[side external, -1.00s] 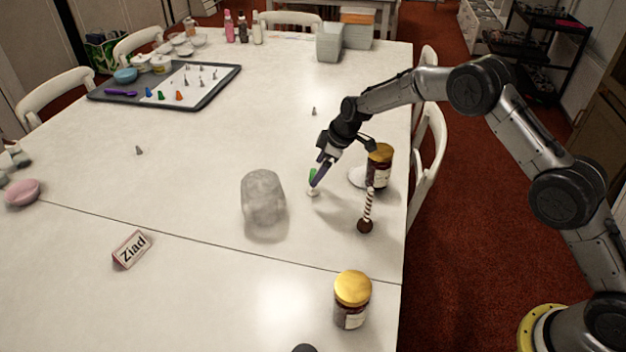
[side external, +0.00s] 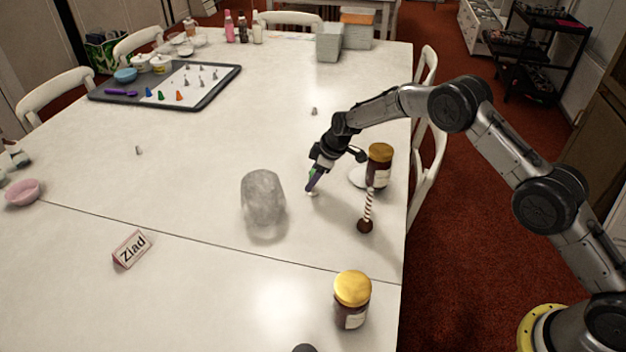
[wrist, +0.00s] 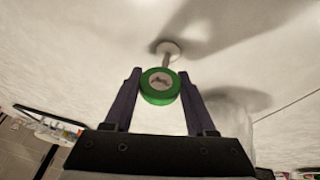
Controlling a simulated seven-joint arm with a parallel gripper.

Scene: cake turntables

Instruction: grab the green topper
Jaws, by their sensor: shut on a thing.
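The green topper (wrist: 160,87) is a round green disc on a pale stem with a white round foot, seen between my fingers in the wrist view. In the side view the topper (side external: 311,177) is mostly hidden by my fingers, and its white foot shows at the table surface. My gripper (side external: 312,182) points down at it, shut on it; in the wrist view my gripper (wrist: 160,92) has one dark finger on each side of the green disc. I cannot tell whether the foot touches the table.
A clear grey translucent container (side external: 263,197) stands just left of my gripper. A striped stick with a brown ball (side external: 366,212) and a gold-lidded jar (side external: 379,166) stand to the right. Another jar (side external: 351,300) and a "Ziad" name card (side external: 131,249) are nearer.

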